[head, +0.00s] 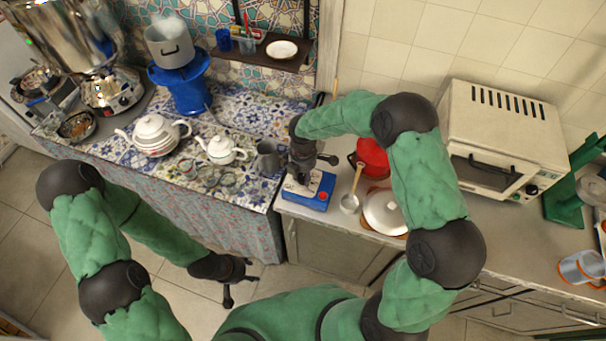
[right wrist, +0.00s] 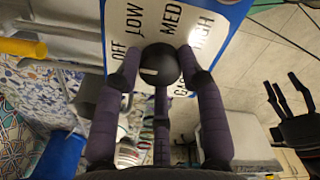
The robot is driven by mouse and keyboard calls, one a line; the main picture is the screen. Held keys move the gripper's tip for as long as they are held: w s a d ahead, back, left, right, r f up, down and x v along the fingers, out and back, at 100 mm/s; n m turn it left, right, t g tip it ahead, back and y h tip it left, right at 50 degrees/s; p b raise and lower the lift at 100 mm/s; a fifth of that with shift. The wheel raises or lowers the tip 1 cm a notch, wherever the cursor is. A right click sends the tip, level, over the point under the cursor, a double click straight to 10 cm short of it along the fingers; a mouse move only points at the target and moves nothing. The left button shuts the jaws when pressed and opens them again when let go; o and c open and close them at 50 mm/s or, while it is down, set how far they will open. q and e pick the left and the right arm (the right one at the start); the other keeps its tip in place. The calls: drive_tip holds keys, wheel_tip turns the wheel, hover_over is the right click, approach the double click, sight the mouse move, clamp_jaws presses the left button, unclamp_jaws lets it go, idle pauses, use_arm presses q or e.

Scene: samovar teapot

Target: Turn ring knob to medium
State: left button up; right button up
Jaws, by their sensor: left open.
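My right gripper (head: 303,172) is above the box. Its dark fingers (right wrist: 160,72) are closed in on both sides of the knob and appear to touch it. My left gripper (head: 236,281) is open and empty, low over the floor.
A grey pitcher (head: 267,158) stands just left of the box. A ladle (head: 350,203), a red pot (head: 372,157) and a white lidded pot (head: 384,211) are close on its right. Teapots (head: 221,149) stand on the tiled counter. A toaster oven (head: 495,140) is further right.

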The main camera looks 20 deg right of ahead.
drive_tip(key=shift+m, duration=0.4)
drive_tip(key=m+b, duration=0.1)
drive_tip(key=m, duration=0.2)
drive_tip(key=shift+f+m+b, duration=0.1)
drive_tip(key=shift+m+b, duration=0.3)
drive_tip(key=m+b, duration=0.1)
drive_tip(key=m, duration=0.3)
drive_tip(key=shift+m, duration=0.3)
drive_tip(key=m+b, duration=0.2)
drive_tip(key=m, duration=0.2)
drive_tip(key=shift+m+b, duration=0.6)
drive_tip(key=shift+m, duration=1.6)
drive_tip(key=o, duration=1.1)
drive_tip(key=shift+o, duration=0.2)
